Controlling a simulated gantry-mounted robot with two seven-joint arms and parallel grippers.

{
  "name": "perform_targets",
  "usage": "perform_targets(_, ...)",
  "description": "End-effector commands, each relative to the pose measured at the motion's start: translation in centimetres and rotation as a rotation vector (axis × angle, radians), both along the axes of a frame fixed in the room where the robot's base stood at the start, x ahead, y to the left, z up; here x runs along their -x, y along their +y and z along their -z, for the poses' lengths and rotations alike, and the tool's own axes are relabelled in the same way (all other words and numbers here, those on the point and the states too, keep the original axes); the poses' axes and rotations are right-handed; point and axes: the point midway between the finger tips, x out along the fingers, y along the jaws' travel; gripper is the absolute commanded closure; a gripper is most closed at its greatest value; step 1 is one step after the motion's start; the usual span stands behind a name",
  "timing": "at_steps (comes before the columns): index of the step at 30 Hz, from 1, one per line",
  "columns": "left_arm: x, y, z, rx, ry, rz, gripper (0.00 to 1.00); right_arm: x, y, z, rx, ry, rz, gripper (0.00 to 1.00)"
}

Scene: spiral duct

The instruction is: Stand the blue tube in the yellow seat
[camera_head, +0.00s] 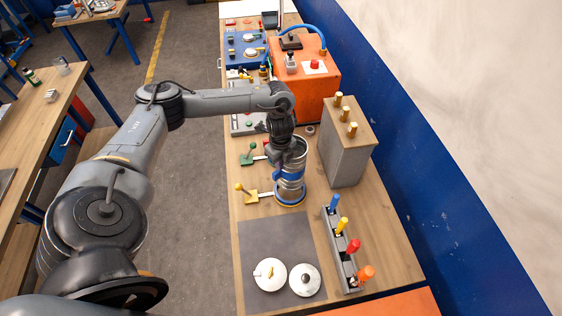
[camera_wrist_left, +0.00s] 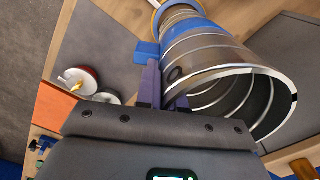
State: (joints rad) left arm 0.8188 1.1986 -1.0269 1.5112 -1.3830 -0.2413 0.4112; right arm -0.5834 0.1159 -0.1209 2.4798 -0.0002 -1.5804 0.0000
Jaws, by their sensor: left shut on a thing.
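The blue tube is a silver spiral duct with blue bands (camera_head: 291,183), standing about upright near the table's left edge. Its open upper end faces the left wrist camera, and its blue band (camera_wrist_left: 194,32) shows there. The yellow seat (camera_head: 250,196) has a yellow toggle handle, and a yellow ring shows at the tube's lower end. I cannot tell whether the tube rests fully down in it. My left gripper (camera_wrist_left: 155,88) is shut on the tube's upper rim, one finger on each side of the wall. In the head view its fingertips are hidden. My right gripper is not in view.
A green toggle clamp (camera_head: 249,154) lies behind the seat. A tall grey block with brass pegs (camera_head: 345,150) stands close to the right. A rack of coloured handles (camera_head: 341,250) and two white-topped round parts (camera_head: 270,274) are in front. An orange box (camera_head: 303,80) stands behind.

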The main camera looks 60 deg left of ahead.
Motion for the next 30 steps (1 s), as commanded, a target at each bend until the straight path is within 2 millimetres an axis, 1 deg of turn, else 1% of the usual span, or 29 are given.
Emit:
perform_targets(6, 0.0, 0.0, -0.2, 0.000, -0.001, 0.000, 1.00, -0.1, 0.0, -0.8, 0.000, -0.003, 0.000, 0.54)
perform_targets(24, -0.1, 0.0, 4.6, 0.001, -0.001, 0.000, 1.00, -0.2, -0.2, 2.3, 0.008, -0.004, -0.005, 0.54)
perform_targets(30, -0.1, 0.0, 5.5, 0.000, -0.002, -0.001, 1.00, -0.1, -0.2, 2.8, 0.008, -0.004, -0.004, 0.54)
